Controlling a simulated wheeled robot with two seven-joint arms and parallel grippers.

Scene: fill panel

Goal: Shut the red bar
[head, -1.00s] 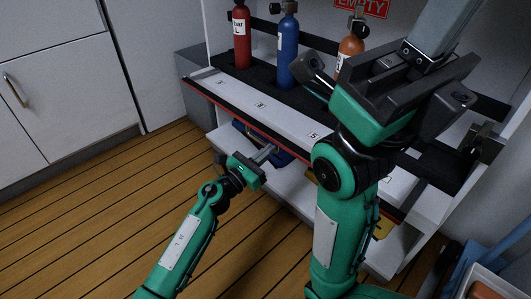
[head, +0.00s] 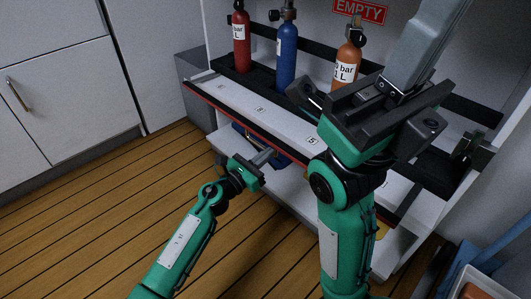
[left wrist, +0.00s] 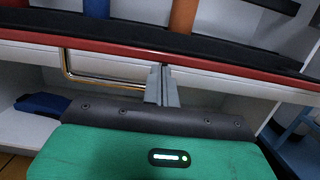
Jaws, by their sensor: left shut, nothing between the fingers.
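The red bar (head: 238,119) is a long thin red strip along the front edge of the white numbered shelf. In the left wrist view it crosses the upper part (left wrist: 215,63). My left gripper (head: 270,155) is shut and empty, just in front of and below the bar. Its grey fingers show in the left wrist view (left wrist: 162,70), with their tips overlapping the bar's lower edge; contact is unclear. My right gripper (head: 430,45) is large and close to the camera at upper right, its finger opening unclear. My right arm hides part of the bar.
Red (head: 241,42), blue (head: 286,62) and orange (head: 347,62) bottles stand behind the numbered shelf (head: 265,108). A brass handle (left wrist: 68,72) is beside my left fingers. A blue object (left wrist: 42,103) lies on the lower shelf. The wooden floor (head: 90,215) at left is clear.

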